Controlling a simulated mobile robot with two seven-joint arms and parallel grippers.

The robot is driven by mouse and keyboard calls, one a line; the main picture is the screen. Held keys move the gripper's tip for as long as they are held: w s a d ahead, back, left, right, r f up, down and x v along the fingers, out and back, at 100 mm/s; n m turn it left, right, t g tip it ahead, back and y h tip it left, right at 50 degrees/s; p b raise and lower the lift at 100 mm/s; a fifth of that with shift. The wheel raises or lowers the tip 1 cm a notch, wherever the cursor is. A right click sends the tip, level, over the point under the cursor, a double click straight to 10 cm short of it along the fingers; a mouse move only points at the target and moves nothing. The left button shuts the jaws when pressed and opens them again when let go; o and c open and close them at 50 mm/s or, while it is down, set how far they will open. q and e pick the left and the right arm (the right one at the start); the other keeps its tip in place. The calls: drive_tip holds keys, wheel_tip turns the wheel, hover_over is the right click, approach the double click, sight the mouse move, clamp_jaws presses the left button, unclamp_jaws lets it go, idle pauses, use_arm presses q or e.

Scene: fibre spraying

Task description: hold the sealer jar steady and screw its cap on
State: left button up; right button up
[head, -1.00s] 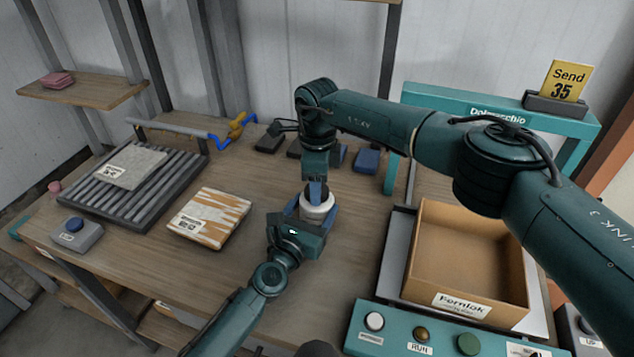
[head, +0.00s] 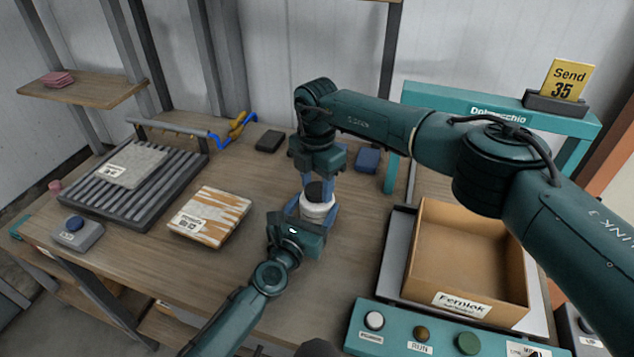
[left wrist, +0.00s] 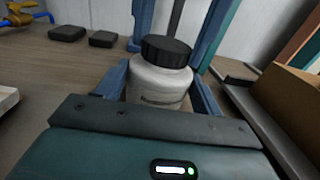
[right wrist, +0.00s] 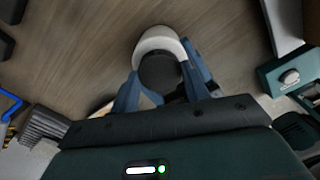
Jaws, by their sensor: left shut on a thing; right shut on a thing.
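The white sealer jar (head: 317,211) stands upright on the bench, with its label showing in the left wrist view (left wrist: 158,88). The black cap (head: 319,193) sits level on the jar's mouth; its ribbed side shows in the left wrist view (left wrist: 167,50). My left gripper (head: 311,212) is shut on the jar's body from the front. My right gripper (head: 317,186) points down from above and is shut on the cap, one blue finger on each side. The right wrist view looks down on the cap (right wrist: 160,72). The threads are hidden.
An open cardboard box (head: 468,255) stands to the right, behind a teal button panel (head: 440,335). An orange-striped packet (head: 209,216) lies to the left, before a roller rack (head: 140,185). Dark blocks (head: 270,140) lie behind. The bench front left of the jar is clear.

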drive_tip(key=m, duration=1.4)
drive_tip(key=shift+m, duration=0.4)
drive_tip(key=o, duration=0.9)
drive_tip(key=shift+o, duration=0.2)
drive_tip(key=shift+w, duration=0.1)
drive_tip(key=shift+r, duration=2.25)
drive_tip(key=shift+c, duration=0.5)
